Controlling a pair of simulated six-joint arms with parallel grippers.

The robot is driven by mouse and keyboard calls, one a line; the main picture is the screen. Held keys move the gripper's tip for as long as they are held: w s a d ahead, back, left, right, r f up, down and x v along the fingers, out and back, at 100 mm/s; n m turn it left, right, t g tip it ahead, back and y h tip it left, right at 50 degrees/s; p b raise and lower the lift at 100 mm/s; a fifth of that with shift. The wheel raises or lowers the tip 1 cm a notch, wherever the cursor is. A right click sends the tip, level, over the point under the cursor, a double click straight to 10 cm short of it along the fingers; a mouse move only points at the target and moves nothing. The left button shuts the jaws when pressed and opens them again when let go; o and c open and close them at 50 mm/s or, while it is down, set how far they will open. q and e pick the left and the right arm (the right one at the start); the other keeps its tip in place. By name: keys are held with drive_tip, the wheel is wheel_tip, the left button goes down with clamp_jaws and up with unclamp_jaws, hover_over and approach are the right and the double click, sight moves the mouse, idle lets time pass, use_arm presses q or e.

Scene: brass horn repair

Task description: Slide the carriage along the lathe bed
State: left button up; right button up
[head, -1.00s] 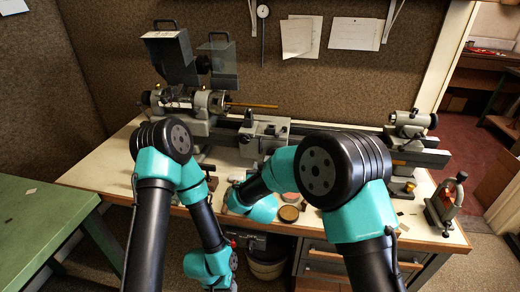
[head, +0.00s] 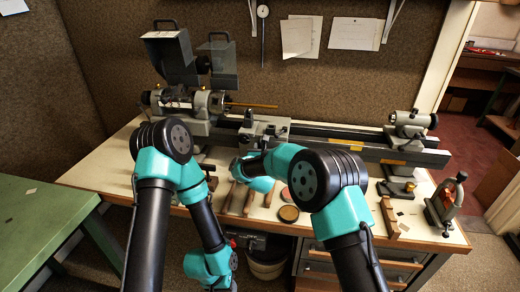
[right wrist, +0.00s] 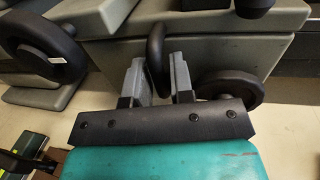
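The carriage (head: 268,128) is a grey block on the lathe bed (head: 340,133), left of the bed's middle. My right gripper (right wrist: 158,78) is at the carriage's front, with its two fingers apart on either side of a dark upright handle (right wrist: 156,45) in the right wrist view. The handle stands between the fingers; whether they touch it I cannot tell. In the head view my right arm largely hides this gripper. My left arm is folded down at the bench's front edge, and its gripper does not show.
The headstock (head: 180,100) with raised guards stands left of the carriage, the tailstock (head: 410,124) at the bed's right end. The bed between carriage and tailstock looks clear. Round tins (head: 289,213), wooden-handled tools and a small clamp stand (head: 447,204) lie or stand on the bench front.

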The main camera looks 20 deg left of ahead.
drive_tip(key=shift+c, duration=0.2)
clamp_jaws()
idle(0.3)
